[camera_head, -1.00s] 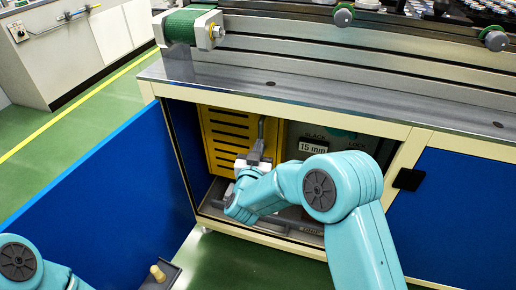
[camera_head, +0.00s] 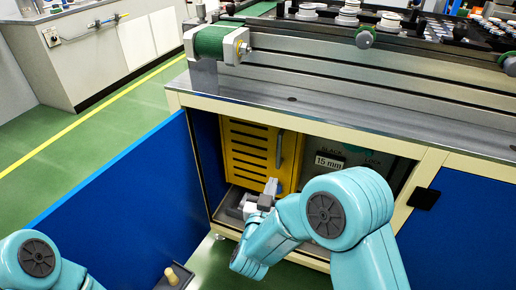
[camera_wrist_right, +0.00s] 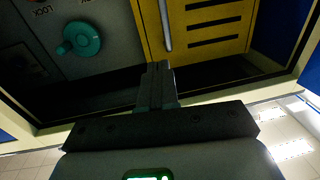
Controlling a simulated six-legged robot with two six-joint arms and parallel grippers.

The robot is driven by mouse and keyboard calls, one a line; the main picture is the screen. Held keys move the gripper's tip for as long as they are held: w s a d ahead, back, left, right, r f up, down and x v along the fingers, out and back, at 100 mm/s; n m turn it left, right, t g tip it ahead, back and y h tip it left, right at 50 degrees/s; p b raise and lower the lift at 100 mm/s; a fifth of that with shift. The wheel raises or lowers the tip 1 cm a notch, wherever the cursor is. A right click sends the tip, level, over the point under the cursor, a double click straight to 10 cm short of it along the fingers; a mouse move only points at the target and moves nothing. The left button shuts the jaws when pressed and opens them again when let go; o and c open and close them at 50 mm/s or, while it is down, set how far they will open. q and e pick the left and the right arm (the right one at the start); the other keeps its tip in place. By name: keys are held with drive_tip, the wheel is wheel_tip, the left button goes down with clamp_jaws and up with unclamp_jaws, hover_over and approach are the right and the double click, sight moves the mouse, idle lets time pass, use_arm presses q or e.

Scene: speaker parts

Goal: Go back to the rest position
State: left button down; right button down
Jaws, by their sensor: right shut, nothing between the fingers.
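My right gripper (camera_head: 271,187) is at the opening of the cabinet under the conveyor bench, in front of the yellow slotted panel (camera_head: 250,150). Its fingers are together and empty; they also show closed in the right wrist view (camera_wrist_right: 157,75). The grey upright handle (camera_head: 279,150) on the yellow panel stands beyond the fingertips, apart from them as far as I can tell. My left arm shows only at the lower left; its gripper is not clearly in view.
The blue cabinet door (camera_head: 120,215) stands open on the left. The bench's metal top edge (camera_head: 300,105) lies above my right arm. A panel with a 15 mm label (camera_head: 331,162) and a teal knob (camera_wrist_right: 78,39) is inside. Green floor (camera_head: 60,165) is free at left.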

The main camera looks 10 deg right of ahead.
drive_tip(key=s+d+f+g+y, duration=0.1)
drive_tip(key=s+d+f+g, duration=0.1)
drive_tip(key=d+f, duration=0.45)
drive_tip(key=s+d+f+g+y, duration=0.1)
drive_tip(key=s+d+f+g, duration=0.2)
drive_tip(key=f, duration=0.6)
drive_tip(key=s+a+f+n+g+y, duration=0.25)
drive_tip(key=s+a+f+y, duration=0.2)
drive_tip(key=s+f, duration=0.4)
drive_tip(key=s+a+f+n+g+y, duration=0.1)
drive_tip(key=s+a+f+g+y, duration=0.2)
drive_tip(key=s, duration=0.4)
drive_tip(key=s+a+g+y, duration=0.3)
drive_tip(key=s+a+g, duration=0.1)
drive_tip(key=s+g, duration=0.15)
wheel_tip(320, 180, up, 26)
drive_tip(key=s+p, duration=0.1)
drive_tip(key=p, duration=2.5)
drive_tip(key=shift+s+a+r, duration=0.2)
drive_tip(key=shift+s+a, duration=0.05)
drive_tip(key=shift+s, duration=0.05)
